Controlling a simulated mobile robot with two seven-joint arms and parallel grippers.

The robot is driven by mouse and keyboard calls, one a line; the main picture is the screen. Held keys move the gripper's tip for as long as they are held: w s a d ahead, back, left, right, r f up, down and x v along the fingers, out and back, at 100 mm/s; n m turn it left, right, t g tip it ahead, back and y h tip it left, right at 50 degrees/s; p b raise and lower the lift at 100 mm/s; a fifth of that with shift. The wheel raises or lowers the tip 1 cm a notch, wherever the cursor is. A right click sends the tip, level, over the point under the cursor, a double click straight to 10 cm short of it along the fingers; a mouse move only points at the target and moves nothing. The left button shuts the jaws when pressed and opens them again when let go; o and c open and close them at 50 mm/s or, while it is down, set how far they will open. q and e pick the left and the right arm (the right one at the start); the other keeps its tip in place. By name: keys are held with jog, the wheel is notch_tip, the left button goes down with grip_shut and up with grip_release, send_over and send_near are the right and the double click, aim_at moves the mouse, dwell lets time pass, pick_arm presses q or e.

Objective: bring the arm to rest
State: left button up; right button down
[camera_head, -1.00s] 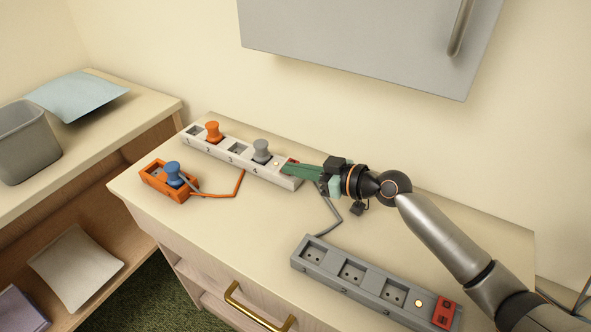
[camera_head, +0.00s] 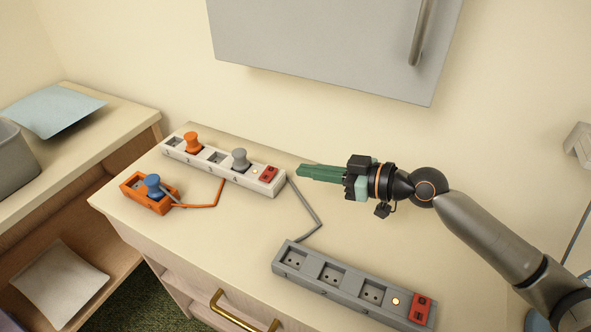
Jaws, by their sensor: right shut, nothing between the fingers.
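My right gripper (camera_head: 303,171) comes in from the right, its green fingers shut and empty, pointing left. It hovers above the counter (camera_head: 225,234), to the right of the red switch (camera_head: 268,174) on the white power strip (camera_head: 215,165), apart from it. The white strip holds an orange plug (camera_head: 193,143) and a grey plug (camera_head: 240,160), and a small light glows beside its switch. My left gripper is not in view.
A grey power strip (camera_head: 345,285) with a lit lamp and red switch lies in front, its sockets empty. An orange socket block (camera_head: 146,195) holds a blue plug (camera_head: 153,184). A grey cabinet (camera_head: 330,45) hangs above. The counter's middle is clear.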

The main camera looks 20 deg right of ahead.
jog(key=shift+s+d+r, duration=0.1)
jog(key=shift+s+d, duration=0.05)
jog(key=shift+s, duration=0.05)
dwell(0.4)
